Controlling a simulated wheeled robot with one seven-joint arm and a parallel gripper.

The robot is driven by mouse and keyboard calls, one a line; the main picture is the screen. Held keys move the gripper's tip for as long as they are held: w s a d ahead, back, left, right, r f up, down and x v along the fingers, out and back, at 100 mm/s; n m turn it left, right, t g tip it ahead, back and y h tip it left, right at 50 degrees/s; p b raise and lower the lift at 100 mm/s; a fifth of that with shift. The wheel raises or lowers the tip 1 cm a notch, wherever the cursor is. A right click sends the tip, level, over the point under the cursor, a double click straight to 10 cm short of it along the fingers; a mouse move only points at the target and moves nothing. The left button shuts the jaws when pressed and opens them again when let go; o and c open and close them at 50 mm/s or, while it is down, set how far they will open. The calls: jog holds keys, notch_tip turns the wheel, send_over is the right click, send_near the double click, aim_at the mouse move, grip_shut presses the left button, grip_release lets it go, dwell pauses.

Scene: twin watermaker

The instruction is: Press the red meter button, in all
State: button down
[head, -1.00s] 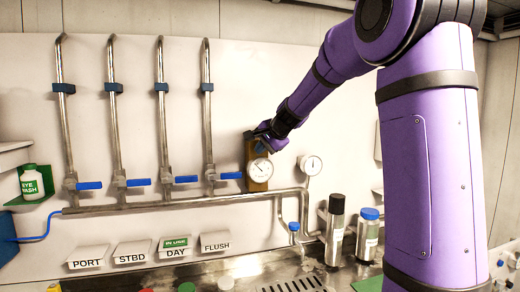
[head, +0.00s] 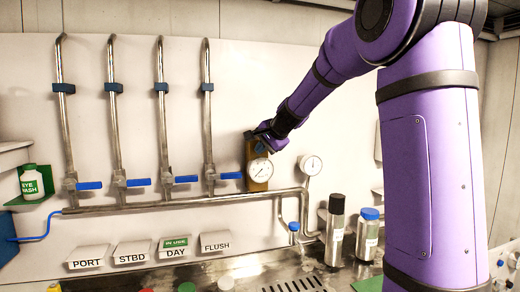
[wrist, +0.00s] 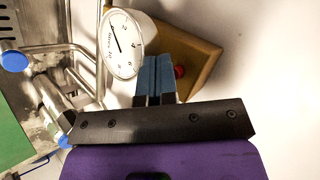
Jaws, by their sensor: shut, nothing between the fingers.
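The red meter button (wrist: 180,71) shows in the wrist view on a brown block (wrist: 192,52), just right of my fingertips and partly hidden by them. My gripper (wrist: 155,62) is shut, with its blue fingertips together and nothing held. The fingertips overlap the button's left edge in the picture; I cannot tell whether they touch it. A round white dial (wrist: 122,43) is beside the block. In the head view my gripper (head: 262,138) is at the top of the brown block (head: 251,150), above the white dial (head: 260,170), and hides the button.
A second gauge (head: 311,165) is to the right. Several pipes with blue valve handles (head: 137,182) line the wall at left. A dark bottle (head: 335,230) and a blue-capped bottle (head: 368,235) stand below right. Label holders (head: 131,253) are at lower left.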

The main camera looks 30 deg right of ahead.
jog(key=shift+s+a, duration=0.15)
jog(key=shift+s, duration=0.4)
jog(key=shift+s, duration=0.1)
jog(key=s, duration=0.2)
jog(key=s+a, duration=0.1)
jog(key=s, duration=0.1)
jog(key=shift+s+a, duration=0.2)
jog(key=shift+s, duration=0.1)
dwell(0.7)
jog(key=s+a+n+g+y, duration=0.1)
jog(key=s+a+n+g, duration=0.1)
jog(key=s+a+n, duration=0.8)
jog(key=s+a+f+n+g+h, duration=0.1)
jog(key=s+a+f+n, duration=0.1)
jog(key=s, duration=0.9)
jog(key=s+a+f+n+g+h, duration=0.1)
jog(key=s+f, duration=0.3)
jog(key=s, duration=0.7)
jog(key=shift+s+a+f+n+g, duration=0.15)
jog(key=shift+s+a+n+g, duration=0.15)
jog(key=shift+a+n, duration=0.35)
